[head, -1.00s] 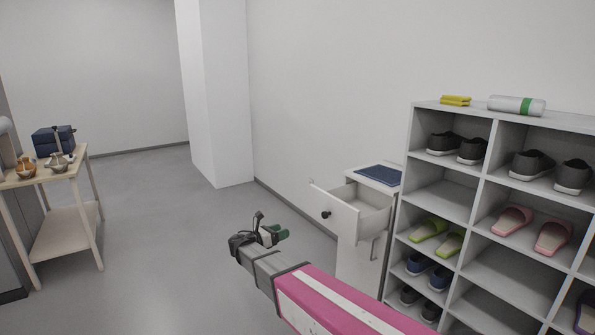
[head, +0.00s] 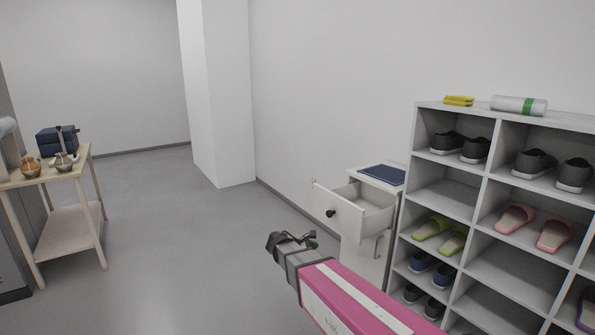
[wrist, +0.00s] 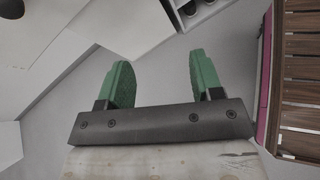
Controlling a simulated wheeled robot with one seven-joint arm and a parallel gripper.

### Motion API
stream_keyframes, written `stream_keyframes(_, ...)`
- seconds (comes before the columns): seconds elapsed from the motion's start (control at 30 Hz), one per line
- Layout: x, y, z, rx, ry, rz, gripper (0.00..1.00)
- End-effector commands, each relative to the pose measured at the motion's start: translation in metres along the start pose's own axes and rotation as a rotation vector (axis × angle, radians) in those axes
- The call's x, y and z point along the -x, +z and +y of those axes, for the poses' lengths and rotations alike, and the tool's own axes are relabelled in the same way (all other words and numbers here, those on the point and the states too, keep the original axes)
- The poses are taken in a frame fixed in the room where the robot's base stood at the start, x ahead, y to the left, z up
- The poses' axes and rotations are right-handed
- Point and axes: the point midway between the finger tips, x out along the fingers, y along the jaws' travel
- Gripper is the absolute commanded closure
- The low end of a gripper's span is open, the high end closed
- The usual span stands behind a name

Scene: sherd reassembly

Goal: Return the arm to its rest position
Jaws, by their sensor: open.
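My gripper (wrist: 157,84) shows in the wrist view with its two green fingers spread apart and nothing between them. In the head view my gripper (head: 313,244) is at the end of my pink and grey arm, partly hidden by the wrist. It appears in front of the white cabinet with the pulled-out drawer (head: 340,211), and I cannot tell how far apart they are.
A grey shelf (head: 415,137) with shoes and slippers stands at the right, a yellow cloth (head: 459,100) and a white-green roll (head: 519,105) on top. A wooden table (head: 70,170) with small pots (head: 64,162) stands at the left. The floor between is clear.

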Motion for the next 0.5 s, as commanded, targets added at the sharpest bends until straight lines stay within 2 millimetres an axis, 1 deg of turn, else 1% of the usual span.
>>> stream_keyframes(0.03,-0.016,0.008,-0.021,-0.082,-0.051,0.054,0.40)
stream_keyframes(0.07,-0.024,0.009,-0.032,-0.142,-0.085,0.093,0.40)
stream_keyframes(0.1,-0.035,0.012,-0.047,-0.227,-0.137,0.144,0.40)
stream_keyframes(0.17,-0.048,0.014,-0.068,-0.361,-0.218,0.217,0.40)
stream_keyframes(0.2,-0.056,0.016,-0.083,-0.452,-0.277,0.262,0.40)
stream_keyframes(0.33,-0.072,0.020,-0.125,-0.756,-0.482,0.386,0.40)
stream_keyframes(0.4,-0.076,0.023,-0.145,-0.921,-0.602,0.439,0.40)
stream_keyframes(0.5,-0.077,0.027,-0.168,-1.136,-0.769,0.495,0.40)
